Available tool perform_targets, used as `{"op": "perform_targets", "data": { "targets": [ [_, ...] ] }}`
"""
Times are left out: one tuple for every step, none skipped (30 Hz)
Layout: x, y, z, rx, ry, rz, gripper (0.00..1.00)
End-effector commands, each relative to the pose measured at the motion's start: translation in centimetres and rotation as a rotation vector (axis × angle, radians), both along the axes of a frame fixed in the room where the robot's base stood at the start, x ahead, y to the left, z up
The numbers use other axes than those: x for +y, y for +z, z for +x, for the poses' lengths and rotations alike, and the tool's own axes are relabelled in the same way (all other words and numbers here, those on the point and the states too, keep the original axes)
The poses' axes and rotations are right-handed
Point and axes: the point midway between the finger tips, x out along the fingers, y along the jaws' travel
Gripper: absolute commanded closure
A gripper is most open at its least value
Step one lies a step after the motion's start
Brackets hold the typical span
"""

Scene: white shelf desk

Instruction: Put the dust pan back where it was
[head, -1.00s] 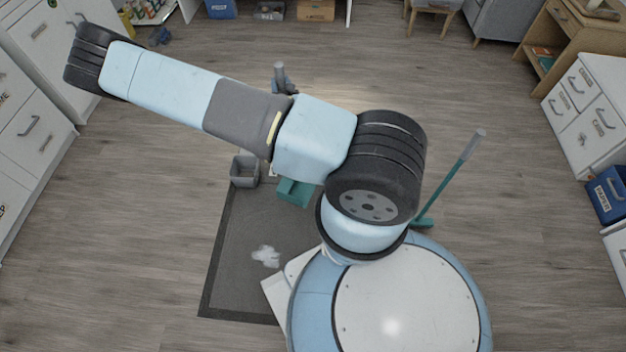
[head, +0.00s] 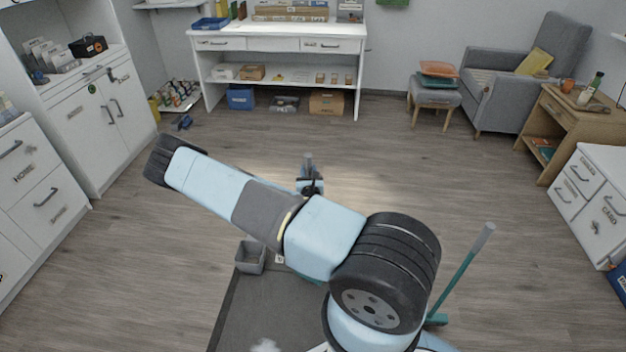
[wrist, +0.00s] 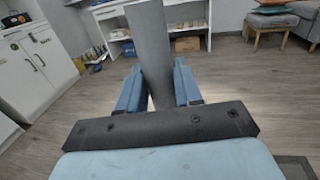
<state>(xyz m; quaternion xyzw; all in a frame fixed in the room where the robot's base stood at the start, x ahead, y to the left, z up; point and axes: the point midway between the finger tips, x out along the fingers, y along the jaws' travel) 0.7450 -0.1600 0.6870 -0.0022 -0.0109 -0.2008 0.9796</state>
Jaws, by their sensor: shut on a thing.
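The dust pan's grey handle (head: 308,161) stands up in front of my arm in the head view. My gripper (head: 310,188) is shut on this handle. In the wrist view the handle (wrist: 150,45) rises between the two blue fingers of my gripper (wrist: 158,92). A small teal part of the pan (head: 292,268) shows below my arm; the arm hides most of it. I cannot tell whether the pan touches the floor.
A teal broom with a grey-topped stick (head: 463,270) stands at right, close to my arm. A small grey bin (head: 250,258) stands by the dark mat (head: 250,315), which bears white dust (head: 266,345). The white shelf desk (head: 277,43) is at the back. Open floor lies between.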

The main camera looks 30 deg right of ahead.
Motion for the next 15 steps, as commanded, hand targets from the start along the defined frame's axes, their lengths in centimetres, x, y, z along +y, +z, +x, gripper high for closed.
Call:
{"op": "perform_targets", "data": {
  "targets": [
    [-0.4,-0.7,0.4,0.0,0.0,-0.001,1.0],
    [-0.6,-1.0,0.5,0.0,-0.001,-0.001,1.0],
    [-0.8,-1.3,0.8,0.0,-0.001,-0.001,1.0],
    [-0.9,-1.5,0.9,0.0,-0.001,-0.001,1.0],
    [-1.0,-1.7,1.0,0.0,-0.001,-0.001,1.0],
    [-1.1,-1.8,1.1,0.0,-0.001,-0.001,1.0],
    [-1.1,-1.9,1.2,-0.001,-0.001,-0.001,1.0],
    [-1.2,-2.0,1.2,-0.001,-0.001,0.0,1.0],
    [-1.2,-2.1,1.3,-0.001,-0.001,0.0,1.0],
    [-1.3,-2.2,1.4,-0.001,-0.001,0.0,1.0],
    [-1.4,-2.4,1.5,-0.001,-0.001,0.0,1.0],
    [-1.5,-2.6,1.6,-0.001,-0.001,0.0,1.0],
    [-1.6,-2.9,1.7,0.0,-0.001,0.0,1.0],
    [-1.6,-3.3,1.6,0.0,-0.001,-0.001,1.0],
    [-1.6,-3.8,1.6,0.0,-0.001,-0.001,1.0]
  ]
}}
